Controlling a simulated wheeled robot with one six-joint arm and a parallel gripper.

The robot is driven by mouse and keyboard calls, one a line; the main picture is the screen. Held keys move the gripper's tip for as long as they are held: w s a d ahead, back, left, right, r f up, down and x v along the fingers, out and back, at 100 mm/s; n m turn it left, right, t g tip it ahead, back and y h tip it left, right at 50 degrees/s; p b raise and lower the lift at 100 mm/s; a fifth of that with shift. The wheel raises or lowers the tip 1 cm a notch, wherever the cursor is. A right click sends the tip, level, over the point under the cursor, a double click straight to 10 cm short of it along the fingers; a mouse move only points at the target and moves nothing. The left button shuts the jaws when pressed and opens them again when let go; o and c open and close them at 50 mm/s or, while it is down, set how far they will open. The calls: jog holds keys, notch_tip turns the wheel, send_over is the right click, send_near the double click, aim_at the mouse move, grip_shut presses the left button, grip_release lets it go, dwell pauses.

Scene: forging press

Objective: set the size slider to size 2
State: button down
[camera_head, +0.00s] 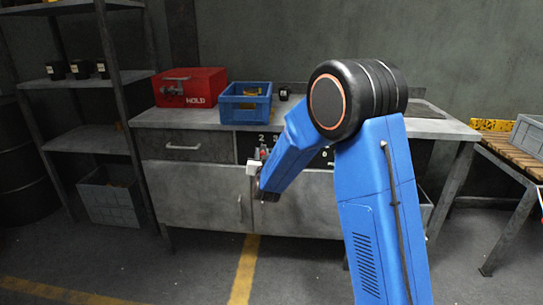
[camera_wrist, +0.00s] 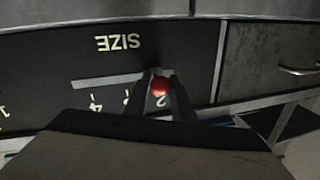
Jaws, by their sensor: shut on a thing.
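The size slider has a red round knob (camera_wrist: 160,86) on a dark panel (camera_wrist: 45,62) marked SIZE, which appears upside down in the wrist view. A pale slot (camera_wrist: 105,80) runs left from the knob in that view. My gripper (camera_wrist: 160,84) is shut on the knob, one finger on each side. In the head view the red knob (camera_head: 263,153) shows small below the 2; my arm hides much of the panel.
The panel is in the front of a grey workbench (camera_head: 185,202) with a drawer (camera_head: 185,146). On the bench stand a red MOLD box (camera_head: 205,88) and a blue crate (camera_head: 246,113). A shelf rack (camera_head: 92,141) stands left. The floor in front is clear.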

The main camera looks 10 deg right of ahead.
jog(key=shift+w+a, duration=0.15)
jog(key=shift+a, duration=0.4)
jog(key=c, duration=1.5)
grip_release()
jog(key=shift+a, duration=0.15)
jog(key=s, duration=0.5)
jog(key=s+a, duration=0.1)
jog(key=s, duration=0.5)
jog(key=s+a, duration=0.1)
jog(key=s, duration=0.5)
jog(key=shift+s, duration=0.1)
